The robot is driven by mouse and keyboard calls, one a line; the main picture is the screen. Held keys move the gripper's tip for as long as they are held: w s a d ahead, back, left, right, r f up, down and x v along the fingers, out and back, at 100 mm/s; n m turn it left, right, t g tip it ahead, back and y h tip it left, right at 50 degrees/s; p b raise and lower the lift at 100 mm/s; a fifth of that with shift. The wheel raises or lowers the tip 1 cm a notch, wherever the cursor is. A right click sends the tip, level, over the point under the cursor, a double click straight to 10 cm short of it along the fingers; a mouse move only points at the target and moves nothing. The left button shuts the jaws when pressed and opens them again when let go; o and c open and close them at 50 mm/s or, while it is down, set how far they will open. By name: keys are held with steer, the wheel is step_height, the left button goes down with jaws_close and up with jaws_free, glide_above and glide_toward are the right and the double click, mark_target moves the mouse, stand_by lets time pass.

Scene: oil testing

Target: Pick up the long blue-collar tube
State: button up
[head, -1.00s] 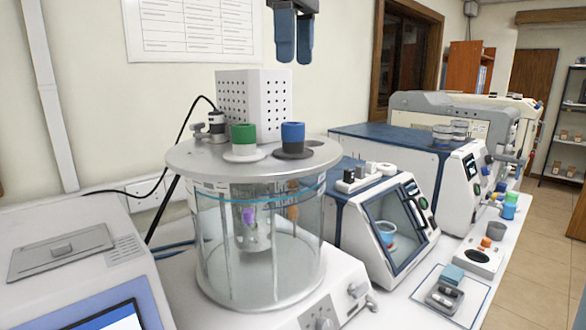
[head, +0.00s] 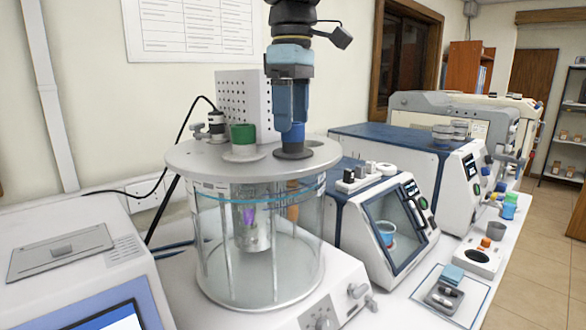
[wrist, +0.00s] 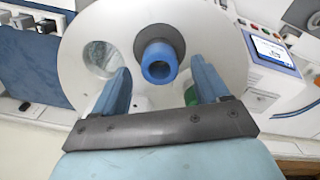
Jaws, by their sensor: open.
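The blue-collar tube (head: 298,136) stands upright in a dark ring in the round lid of the glass bath. Its blue collar is partly hidden by my fingers in the head view. In the wrist view the round blue collar (wrist: 158,72) shows between my fingertips, its open top facing the camera. My gripper (head: 291,118) is open and points down over it, with a finger to each side; whether the fingers touch the collar cannot be told. The tube's lower part shows dimly as a brownish length (head: 293,205) behind the glass.
A green-collar tube (head: 243,138) stands just left in the same lid (head: 200,160). A white perforated box (head: 230,95) rises close behind. An open hole (wrist: 100,58) lies beside the blue collar. A blue-topped machine (head: 370,215) stands to the right.

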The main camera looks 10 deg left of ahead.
steer(key=shift+f, duration=1.45)
jaws_close()
steer(key=shift+r, duration=0.1)
